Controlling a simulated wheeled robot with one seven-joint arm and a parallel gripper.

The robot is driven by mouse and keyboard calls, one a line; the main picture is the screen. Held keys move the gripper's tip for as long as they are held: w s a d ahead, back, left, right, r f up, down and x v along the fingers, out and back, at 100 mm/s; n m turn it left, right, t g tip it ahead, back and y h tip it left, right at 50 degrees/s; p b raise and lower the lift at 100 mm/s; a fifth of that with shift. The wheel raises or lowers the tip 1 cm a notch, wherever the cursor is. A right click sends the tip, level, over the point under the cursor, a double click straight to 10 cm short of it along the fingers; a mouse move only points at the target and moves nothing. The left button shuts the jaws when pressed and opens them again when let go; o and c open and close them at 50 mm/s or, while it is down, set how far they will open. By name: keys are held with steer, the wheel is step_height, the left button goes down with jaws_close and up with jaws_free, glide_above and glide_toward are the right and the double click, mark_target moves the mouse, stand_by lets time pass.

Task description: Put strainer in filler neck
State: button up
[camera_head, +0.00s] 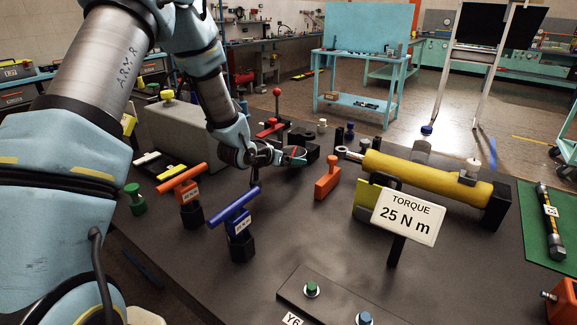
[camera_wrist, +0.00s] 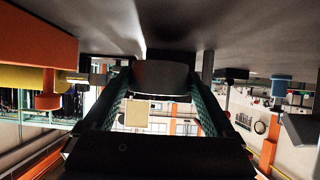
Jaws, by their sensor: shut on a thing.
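My gripper (camera_head: 291,156) is over the middle of the dark bench, pointing right. In the wrist view its two teal-lined fingers (camera_wrist: 160,92) are closed on a dark grey, round-sided piece (camera_wrist: 163,76), which may be the strainer. Its lower part is hidden, and in the head view I cannot make it out clearly between the fingers. A grey box-like tank (camera_head: 178,132) stands left of the gripper, behind my arm, with a yellow knob or cap (camera_head: 167,95) on top. I cannot tell for certain which part is the filler neck.
Orange-handled (camera_head: 182,177) and blue-handled (camera_head: 233,206) tools stand left of the gripper. An orange block (camera_head: 327,180) is close on its right. A plate with green and blue fittings (camera_head: 335,300) lies at the front.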

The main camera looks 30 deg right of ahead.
steer(key=shift+f, duration=1.55)
steer(key=shift+f, duration=0.15)
steer(key=o, duration=1.1)
steer(key=shift+c, duration=0.2)
